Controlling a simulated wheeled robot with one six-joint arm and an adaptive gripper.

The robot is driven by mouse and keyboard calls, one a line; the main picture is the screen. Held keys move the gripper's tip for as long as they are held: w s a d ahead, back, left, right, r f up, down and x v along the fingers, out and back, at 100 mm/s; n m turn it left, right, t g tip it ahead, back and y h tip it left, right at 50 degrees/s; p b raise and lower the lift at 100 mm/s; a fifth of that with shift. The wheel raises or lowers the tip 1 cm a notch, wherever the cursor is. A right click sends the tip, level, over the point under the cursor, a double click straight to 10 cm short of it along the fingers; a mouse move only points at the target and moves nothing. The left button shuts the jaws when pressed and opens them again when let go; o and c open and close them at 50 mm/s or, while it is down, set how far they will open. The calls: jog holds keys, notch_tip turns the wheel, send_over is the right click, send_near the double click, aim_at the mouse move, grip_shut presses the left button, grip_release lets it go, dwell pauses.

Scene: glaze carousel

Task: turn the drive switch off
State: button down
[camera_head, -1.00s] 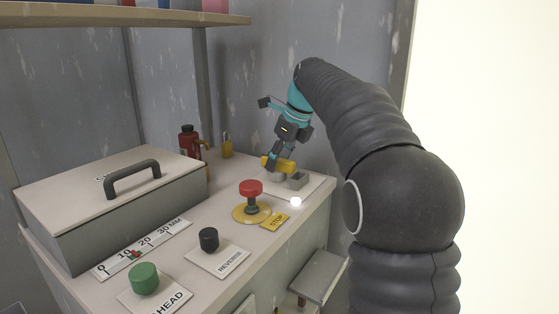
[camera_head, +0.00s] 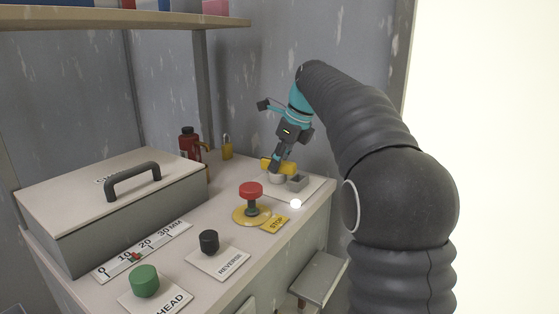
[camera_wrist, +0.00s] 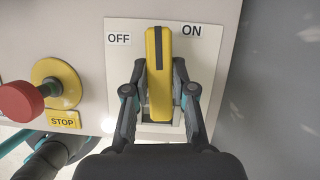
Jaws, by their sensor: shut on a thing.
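The drive switch has a yellow handle (camera_wrist: 159,85) with a dark stripe, on a pale plate (camera_wrist: 200,75). In the wrist view the handle stands nearly upright in the picture, between the OFF label (camera_wrist: 118,38) and the ON label (camera_wrist: 192,30), slightly closer to ON. My gripper (camera_wrist: 158,108) has one finger on each side of the handle and is shut on it. In the head view the yellow handle (camera_head: 285,168) shows at the back of the bench, under my gripper (camera_head: 277,160), which partly hides it.
A red mushroom button (camera_head: 251,189) with a yellow STOP label (camera_head: 275,224) stands close to the switch. A black button (camera_head: 209,240), green button (camera_head: 145,280) and lidded box (camera_head: 110,215) are further left.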

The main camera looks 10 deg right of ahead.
jog(key=n+g, duration=0.1)
jog(key=n, duration=0.2)
jog(key=n+g+y, duration=0.1)
jog(key=n, duration=0.3)
jog(key=shift+w, duration=0.1)
jog(key=n+g, duration=0.1)
jog(key=n, duration=0.1)
jog(key=n+g, duration=0.1)
jog(key=n, duration=0.2)
jog(key=shift+h, duration=0.3)
jog(key=shift+g, duration=0.3)
